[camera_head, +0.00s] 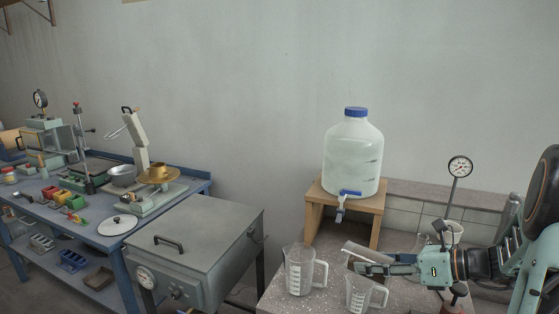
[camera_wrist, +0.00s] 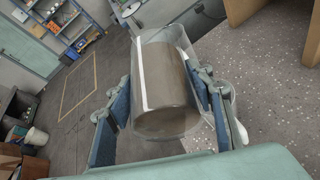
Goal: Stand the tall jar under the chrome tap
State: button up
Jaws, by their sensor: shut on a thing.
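My gripper (camera_head: 372,268) is shut on the tall jar (camera_head: 366,250), a clear cylinder that looks grey-brown inside, and holds it tilted above the bench, partly hidden by the fingers. In the wrist view the jar (camera_wrist: 165,90) sits between both finger pads of my gripper (camera_wrist: 165,105). The tap (camera_head: 341,212), with a blue handle and a metallic spout, is low on the front of a large white water container (camera_head: 353,150) with a blue cap. The held jar is below and to the right of the tap, not under it.
The container stands on a wooden stand (camera_head: 318,205). A clear measuring jug (camera_head: 299,272) stands left of my gripper, and another jug (camera_head: 360,296) stands just below it. A dial gauge (camera_head: 459,167) on a post rises at the right. Speckled bench top shows at the front left.

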aim_at(340, 265)
jog(key=s+a+f, duration=0.3)
jog(key=a+f, duration=0.1)
jog(key=a, duration=0.5)
jog(key=shift+t, duration=0.4)
jog(key=f+b, duration=1)
jog(key=shift+w+d, duration=0.2)
notch_tip(340, 265, up, 16)
jog(key=p, duration=2.2)
jog(key=shift+r+p, duration=0.15)
jog(key=shift+p, duration=0.25)
